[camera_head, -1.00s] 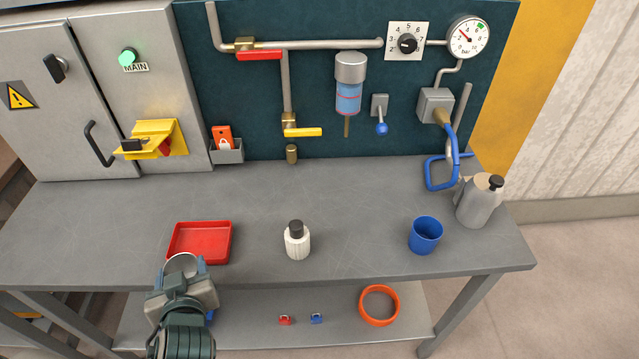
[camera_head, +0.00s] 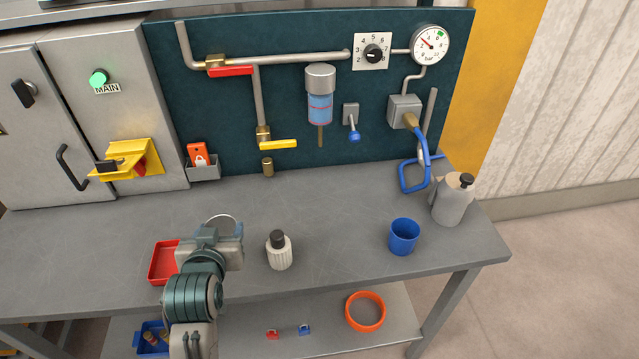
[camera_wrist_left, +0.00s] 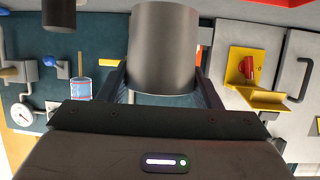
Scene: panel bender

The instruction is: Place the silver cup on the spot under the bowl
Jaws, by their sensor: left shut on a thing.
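My left gripper (camera_head: 220,238) is shut on the silver cup (camera_head: 222,221) and holds it above the bench, by the right side of the red tray. Only part of the cup's rim shows in the head view, as the gripper hides the rest. In the left wrist view the cup (camera_wrist_left: 165,48) sits between the two fingers (camera_wrist_left: 162,88). The bowl (camera_head: 320,108), clear with blue liquid, hangs under a grey cap on the dark panel. A thin brass drain tube (camera_head: 320,136) points down from it to bare bench (camera_head: 325,185). My right gripper is not in view.
A white bottle with a dark cap (camera_head: 279,250) stands right of my gripper. A blue cup (camera_head: 404,236) and a grey canister (camera_head: 453,200) stand at the right. The red tray (camera_head: 158,262) is at the left. A yellow-handled valve (camera_head: 278,144) sticks out left of the bowl.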

